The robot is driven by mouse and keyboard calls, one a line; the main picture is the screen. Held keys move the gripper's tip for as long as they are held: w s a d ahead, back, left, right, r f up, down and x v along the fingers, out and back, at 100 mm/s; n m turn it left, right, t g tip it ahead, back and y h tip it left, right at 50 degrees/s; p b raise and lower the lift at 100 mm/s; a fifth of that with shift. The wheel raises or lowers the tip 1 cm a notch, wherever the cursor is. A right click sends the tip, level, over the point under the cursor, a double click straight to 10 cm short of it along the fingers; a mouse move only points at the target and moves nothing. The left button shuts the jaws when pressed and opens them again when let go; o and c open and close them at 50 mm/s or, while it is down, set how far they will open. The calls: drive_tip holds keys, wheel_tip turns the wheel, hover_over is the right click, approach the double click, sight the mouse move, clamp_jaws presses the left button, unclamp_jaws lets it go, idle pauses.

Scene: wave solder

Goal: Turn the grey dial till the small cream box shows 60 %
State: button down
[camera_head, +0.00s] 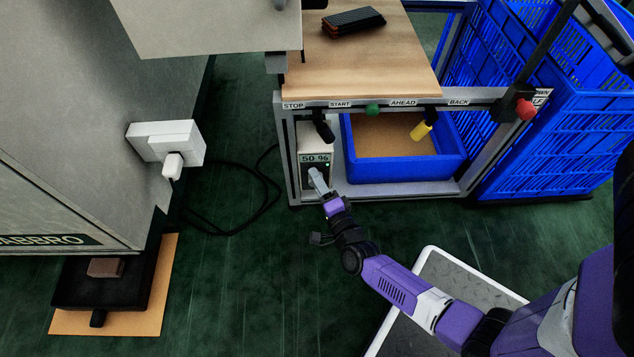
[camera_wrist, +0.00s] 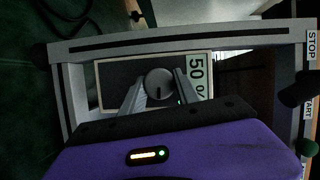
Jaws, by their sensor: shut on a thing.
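The small cream box (camera_head: 315,152) stands on the lower shelf of the metal-framed bench, and its display reads 50 %. In the wrist view the same box (camera_wrist: 112,72) appears turned on its side, with the 50 reading (camera_wrist: 197,78) at its right end. The round grey dial (camera_wrist: 159,83) with a dark pointer mark is on the box's face. My gripper (camera_head: 318,182) reaches the box front from below. In the wrist view its two fingers (camera_wrist: 160,88) lie on either side of the dial and are shut on it. The dial is mostly hidden in the head view.
A blue bin (camera_head: 405,175) stands right of the box on the shelf. Black, green, yellow and red knobs line the rail labelled STOP, START, AHEAD, BACK (camera_head: 372,105) above.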

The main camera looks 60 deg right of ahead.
drive_tip(key=shift+m+t, duration=0.4)
drive_tip(key=shift+m, duration=0.7)
drive_tip(key=shift+h, duration=0.3)
drive_tip(key=c, duration=0.9)
unclamp_jaws()
drive_tip(key=p+v, duration=0.2)
drive_tip(key=v, duration=0.6)
drive_tip(key=shift+p, duration=0.3)
drive_tip(key=shift+d+f, duration=0.1)
